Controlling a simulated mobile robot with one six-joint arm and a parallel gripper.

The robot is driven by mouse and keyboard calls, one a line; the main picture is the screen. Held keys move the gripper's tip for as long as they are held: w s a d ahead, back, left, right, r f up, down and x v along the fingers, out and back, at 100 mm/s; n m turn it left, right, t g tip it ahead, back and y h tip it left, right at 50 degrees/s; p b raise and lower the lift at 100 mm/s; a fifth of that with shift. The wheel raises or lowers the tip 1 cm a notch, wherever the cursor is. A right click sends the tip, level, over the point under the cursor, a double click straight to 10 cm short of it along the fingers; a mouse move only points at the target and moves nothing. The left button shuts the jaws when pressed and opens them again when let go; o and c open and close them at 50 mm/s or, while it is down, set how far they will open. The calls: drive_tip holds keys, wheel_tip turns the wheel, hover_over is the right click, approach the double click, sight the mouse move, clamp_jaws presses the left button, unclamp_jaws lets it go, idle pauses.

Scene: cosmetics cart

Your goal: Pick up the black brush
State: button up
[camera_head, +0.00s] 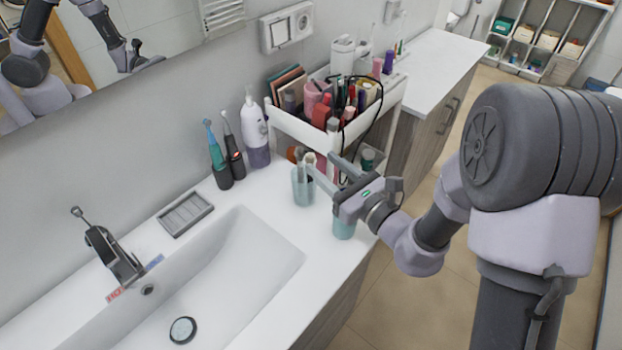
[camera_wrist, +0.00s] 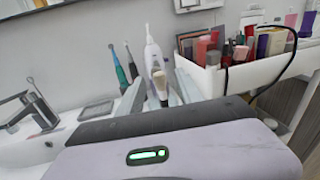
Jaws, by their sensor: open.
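A pale-headed brush (camera_wrist: 160,82) stands between my finger tips in the wrist view; its lower part looks dark and is mostly hidden. In the head view, a pale brush head (camera_head: 308,159) rises from a translucent teal cup (camera_head: 302,190) on the counter. My gripper (camera_head: 322,163) is open and reaches over the counter at this cup, with its fingers either side of the brush top; I cannot tell whether they touch it. A black-handled electric toothbrush (camera_head: 233,150) stands farther back by the wall, also seen in the wrist view (camera_wrist: 131,64).
A second teal cup (camera_head: 343,228) stands under my gripper near the counter edge. A white cart (camera_head: 290,127) full of cosmetics is close behind. A teal toothbrush (camera_head: 217,158), a white-purple bottle (camera_head: 255,135) and a soap dish (camera_head: 185,214) line the wall. The sink (camera_head: 225,275) lies left.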

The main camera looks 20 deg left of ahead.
sight(313, 158)
drive_tip(key=x, duration=0.4)
drive_tip(key=shift+a+f, duration=0.1)
drive_tip(key=shift+f, duration=0.05)
drive_tip(key=shift+s, duration=0.1)
clamp_jaws()
idle(1.0)
